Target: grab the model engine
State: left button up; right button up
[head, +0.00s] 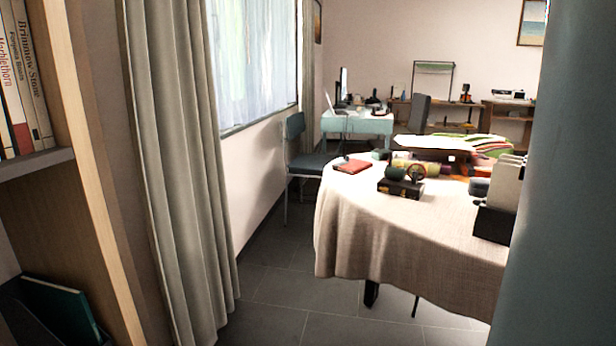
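A small object with a dark block-like base, a cylinder and a spoked wheel, which looks like the model engine (401,187), sits on the cloth-covered table (390,235). Neither of my grippers is in view.
A grey-green curtain (175,150) and a bookshelf (85,180) stand at the left. A blue chair (297,160) is behind the table. Grey floor (285,290) is open between curtain and table. A blue-grey upright surface (570,180) hides the right side.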

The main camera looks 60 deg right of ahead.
aim_at(394, 180)
jog(key=z, duration=0.45)
jog(key=l+z, duration=0.15)
jog(key=z, duration=0.8)
jog(key=l+z, duration=0.1)
jog(key=z, duration=0.85)
jog(key=i, duration=0.05)
